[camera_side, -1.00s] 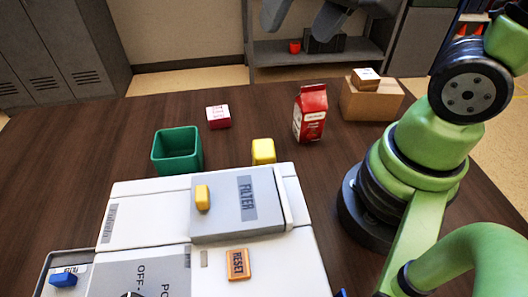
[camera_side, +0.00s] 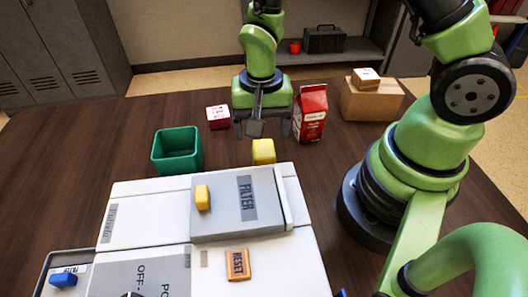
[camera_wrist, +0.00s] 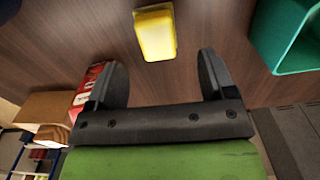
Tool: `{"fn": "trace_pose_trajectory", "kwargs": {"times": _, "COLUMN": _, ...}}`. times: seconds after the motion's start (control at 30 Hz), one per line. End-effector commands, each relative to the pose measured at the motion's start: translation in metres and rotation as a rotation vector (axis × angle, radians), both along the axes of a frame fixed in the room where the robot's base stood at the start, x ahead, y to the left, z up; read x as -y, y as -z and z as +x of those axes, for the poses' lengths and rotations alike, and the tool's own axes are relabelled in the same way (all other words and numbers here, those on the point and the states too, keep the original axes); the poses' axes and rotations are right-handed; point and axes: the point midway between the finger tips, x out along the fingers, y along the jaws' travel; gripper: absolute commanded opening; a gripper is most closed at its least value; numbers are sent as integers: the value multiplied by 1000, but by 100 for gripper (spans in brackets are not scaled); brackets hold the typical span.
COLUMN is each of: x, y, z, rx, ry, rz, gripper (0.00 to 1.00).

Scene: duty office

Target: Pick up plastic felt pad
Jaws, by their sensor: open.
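Nothing in view is plainly labelled as a felt pad; a small yellow block (camera_side: 263,151) stands on the dark table just behind the white machine. It also shows in the wrist view (camera_wrist: 155,33), roughly centred beyond my fingertips. My gripper (camera_side: 262,130) is open and empty, pointing down behind and above the yellow block. In the wrist view my gripper (camera_wrist: 163,62) has its two fingers wide apart with nothing between them. A small pink-and-white box (camera_side: 218,117) stands left of my gripper in the side view, close to it.
A red carton (camera_side: 311,113) stands close right of my gripper. A green open bin (camera_side: 178,152) is to the left. Cardboard boxes (camera_side: 371,101) are at back right. The white machine (camera_side: 150,200) with a grey FILTER lid (camera_side: 225,220) fills the front. The table's left is clear.

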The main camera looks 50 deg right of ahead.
Motion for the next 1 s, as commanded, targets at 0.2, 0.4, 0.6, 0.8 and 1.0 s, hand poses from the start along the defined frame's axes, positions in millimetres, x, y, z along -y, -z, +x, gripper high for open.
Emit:
{"fn": "trace_pose_trajectory", "kwargs": {"times": 0.2, "x": 3, "y": 18, "z": -1, "rx": -4, "ry": 2, "rz": -1, "gripper": 77}}
{"fn": "trace_pose_trajectory", "kwargs": {"times": 0.4, "x": 6, "y": 46, "z": -2, "rx": -3, "ry": 2, "rz": 1, "gripper": 77}}
{"fn": "trace_pose_trajectory", "kwargs": {"times": 0.6, "x": 6, "y": 57, "z": -1, "rx": 1, "ry": 0, "rz": 2, "gripper": 77}}
{"fn": "trace_pose_trajectory", "kwargs": {"times": 0.8, "x": 6, "y": 57, "z": -1, "rx": 1, "ry": 0, "rz": 1, "gripper": 72}}
{"fn": "trace_pose_trajectory", "kwargs": {"times": 1.0, "x": 6, "y": 56, "z": -1, "rx": 1, "ry": 0, "rz": 1, "gripper": 26}}
